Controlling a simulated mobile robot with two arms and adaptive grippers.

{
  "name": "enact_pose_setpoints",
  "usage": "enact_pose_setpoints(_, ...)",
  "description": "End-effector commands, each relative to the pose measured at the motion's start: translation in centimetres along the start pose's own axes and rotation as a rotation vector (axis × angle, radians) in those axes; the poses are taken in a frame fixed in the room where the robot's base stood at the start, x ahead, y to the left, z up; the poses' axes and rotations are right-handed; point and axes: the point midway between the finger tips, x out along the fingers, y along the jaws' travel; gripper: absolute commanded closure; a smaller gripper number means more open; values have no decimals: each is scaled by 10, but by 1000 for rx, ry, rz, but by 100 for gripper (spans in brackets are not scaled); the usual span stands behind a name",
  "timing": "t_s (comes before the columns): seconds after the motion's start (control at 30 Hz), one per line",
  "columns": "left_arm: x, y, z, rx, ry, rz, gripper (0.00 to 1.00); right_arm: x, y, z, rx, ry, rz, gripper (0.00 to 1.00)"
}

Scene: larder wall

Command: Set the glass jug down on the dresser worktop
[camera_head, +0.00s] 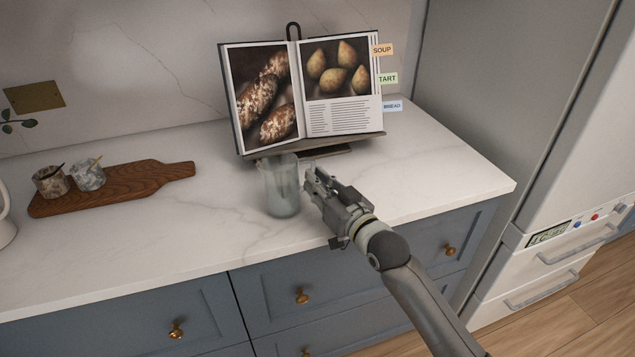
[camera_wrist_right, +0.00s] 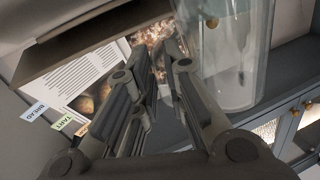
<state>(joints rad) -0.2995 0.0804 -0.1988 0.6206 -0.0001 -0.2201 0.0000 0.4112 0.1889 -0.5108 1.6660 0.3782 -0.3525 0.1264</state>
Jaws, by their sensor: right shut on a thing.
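The glass jug (camera_head: 283,192) is clear, faintly blue-grey and upright, over the front part of the white dresser worktop (camera_head: 180,245). I cannot tell whether its base touches the worktop. My right gripper (camera_head: 313,181) is at the jug's right side, shut on it, seemingly at the handle, which the fingers hide. In the right wrist view the jug (camera_wrist_right: 235,60) fills the upper right, beside the fingers of my right gripper (camera_wrist_right: 165,60). My left gripper is not in view.
An open cookbook (camera_head: 340,115) on a stand is close behind the jug. A wooden board (camera_head: 130,187) with two small stone pots (camera_head: 88,175) lies to the left. Drawers with brass knobs (camera_head: 301,296) are below. A white appliance (camera_head: 560,250) stands at right. The worktop left of the jug is clear.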

Motion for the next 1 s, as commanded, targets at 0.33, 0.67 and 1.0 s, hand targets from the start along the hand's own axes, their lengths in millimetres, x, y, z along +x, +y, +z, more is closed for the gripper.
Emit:
enact_pose_setpoints(0.33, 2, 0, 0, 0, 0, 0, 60, 0, 0, 3, 0, 0, -1, 85)
enact_pose_setpoints(0.67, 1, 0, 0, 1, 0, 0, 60, 0, 0, 3, 0, 0, -1, 66)
enact_pose_setpoints(1.0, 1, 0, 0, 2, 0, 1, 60, -15, 0, 0, 1, 1, -1, 66)
